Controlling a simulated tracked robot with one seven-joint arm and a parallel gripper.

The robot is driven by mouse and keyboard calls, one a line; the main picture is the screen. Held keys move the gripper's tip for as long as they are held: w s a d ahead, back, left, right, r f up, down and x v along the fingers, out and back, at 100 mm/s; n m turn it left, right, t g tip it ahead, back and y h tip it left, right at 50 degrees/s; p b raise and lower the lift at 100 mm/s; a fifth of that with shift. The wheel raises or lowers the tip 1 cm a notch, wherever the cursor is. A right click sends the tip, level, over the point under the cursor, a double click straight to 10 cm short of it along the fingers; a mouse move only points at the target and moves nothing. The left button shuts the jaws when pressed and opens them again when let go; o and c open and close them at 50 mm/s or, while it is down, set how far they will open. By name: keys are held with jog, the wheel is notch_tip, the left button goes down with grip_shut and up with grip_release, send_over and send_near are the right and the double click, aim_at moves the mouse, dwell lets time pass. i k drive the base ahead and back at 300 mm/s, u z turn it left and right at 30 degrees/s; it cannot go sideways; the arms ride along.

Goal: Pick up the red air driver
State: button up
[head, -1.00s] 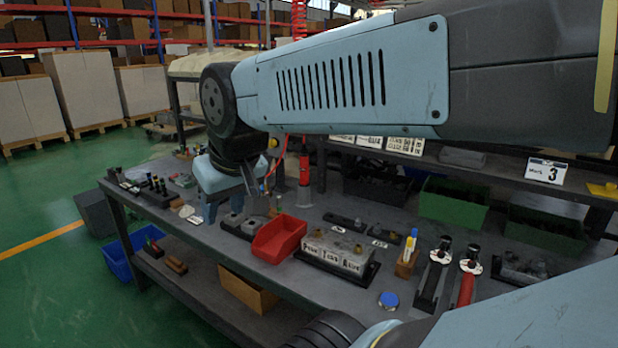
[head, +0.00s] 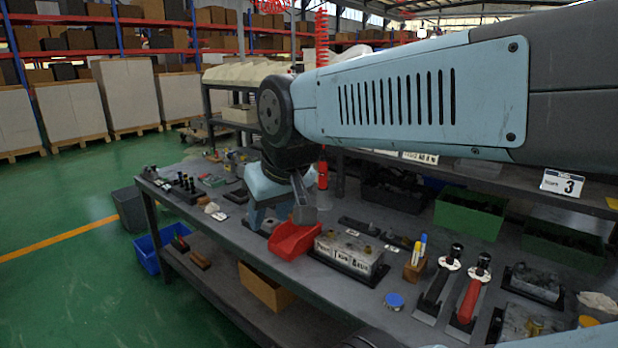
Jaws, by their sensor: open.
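The red air driver (head: 322,174) stands upright at the back of the bench in the head view, below a red coiled hose (head: 320,40). The right finger overlaps the back of a red bin (head: 293,241) in the picture.
The grey bench (head: 345,295) also holds a metal block (head: 350,252), a pen holder (head: 414,270), a blue disc (head: 394,300), and a dark tool (head: 437,285) beside a red-bodied tool (head: 469,300). Green bins (head: 470,217) stand behind. A shelf runs along the back.

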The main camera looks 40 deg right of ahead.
aim_at(323, 160)
jog(key=u, duration=0.1)
jog(key=i, duration=1)
jog(key=z, duration=0.1)
